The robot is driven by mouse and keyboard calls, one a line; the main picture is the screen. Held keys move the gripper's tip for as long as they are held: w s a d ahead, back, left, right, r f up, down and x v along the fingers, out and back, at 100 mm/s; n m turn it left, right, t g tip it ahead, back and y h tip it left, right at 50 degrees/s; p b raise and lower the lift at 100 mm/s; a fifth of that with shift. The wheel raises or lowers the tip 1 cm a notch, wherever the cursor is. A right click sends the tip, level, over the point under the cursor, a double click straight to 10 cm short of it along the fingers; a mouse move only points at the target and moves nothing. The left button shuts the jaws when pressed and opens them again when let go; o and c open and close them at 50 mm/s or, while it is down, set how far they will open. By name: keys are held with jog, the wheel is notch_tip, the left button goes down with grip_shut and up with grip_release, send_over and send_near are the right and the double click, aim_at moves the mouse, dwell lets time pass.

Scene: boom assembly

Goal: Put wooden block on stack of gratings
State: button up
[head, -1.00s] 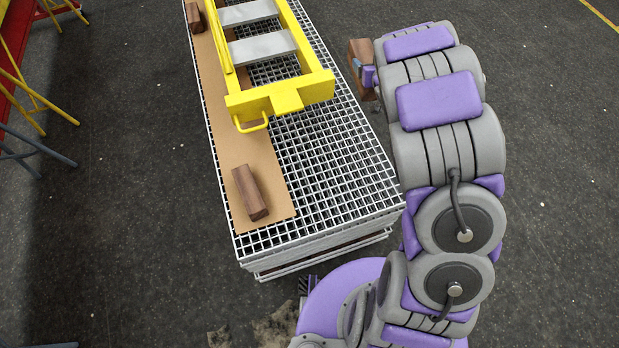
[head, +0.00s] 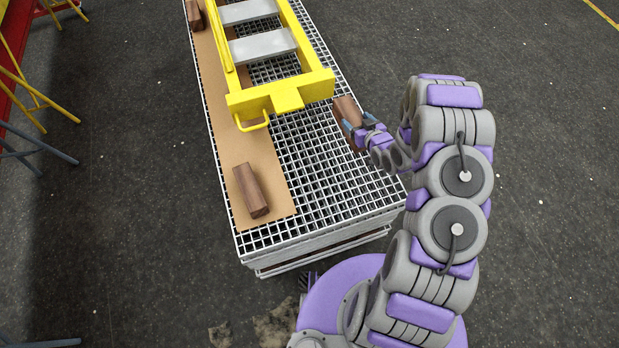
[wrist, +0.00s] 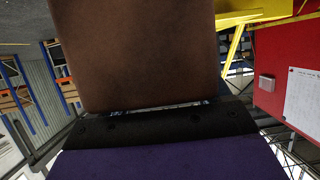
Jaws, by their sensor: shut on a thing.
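My gripper (head: 361,130) is shut on a brown wooden block (head: 347,112) at the right edge of the stack of gratings (head: 335,160). In the head view the block overlaps the stack's right edge; I cannot tell whether it touches the grating or is above it. In the wrist view the held block (wrist: 135,50) fills the upper middle, and the fingertips are mostly hidden. The stack is a pile of white metal mesh panels.
A second wooden block (head: 251,190) lies on a cardboard strip (head: 265,165) on the stack's left side. Another block (head: 194,14) is at the far end. A yellow frame (head: 285,98) lies across the stack's middle. Yellow trestles (head: 40,95) stand at left. The near right grating is bare.

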jog(key=s+f+p, duration=0.1)
jog(key=s+f, duration=1.1)
jog(key=w+f+b, duration=0.1)
jog(key=w, duration=0.4)
jog(key=w+f+b, duration=0.1)
jog(key=w+f, duration=0.1)
jog(key=w, duration=0.3)
jog(key=w+f+b, duration=0.1)
jog(key=w+f, duration=0.1)
jog(key=w, duration=0.4)
jog(key=shift+d, duration=0.25)
jog(key=o, duration=1.5)
jog(key=shift+s+r, duration=0.1)
